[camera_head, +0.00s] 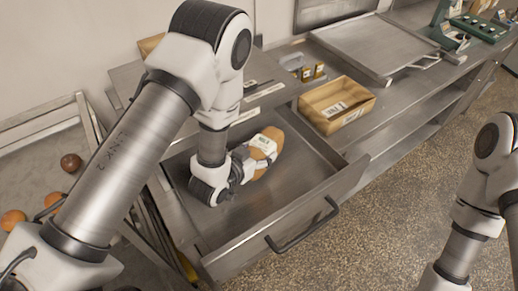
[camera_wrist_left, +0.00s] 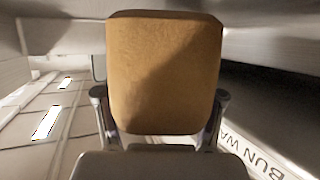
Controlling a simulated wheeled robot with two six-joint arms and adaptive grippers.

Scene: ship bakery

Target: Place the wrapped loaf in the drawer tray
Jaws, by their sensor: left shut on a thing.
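The wrapped loaf (camera_head: 273,134) is golden brown with a white label, and sits inside the open drawer's outline in the head view. My left gripper (camera_head: 248,163) reaches down into the drawer and is shut on the loaf. In the left wrist view the loaf (camera_wrist_left: 163,70) fills the space between the two fingers (camera_wrist_left: 160,97). The drawer tray (camera_head: 292,193) is bare grey metal, pulled out, with a dark front handle. I cannot tell whether the loaf touches its floor. My right arm shows at the right edge, but its gripper is out of view.
A large metal tray (camera_head: 372,45) lies farther back. A rack with round buns (camera_head: 14,219) stands at the left. The drawer floor near the front is clear.

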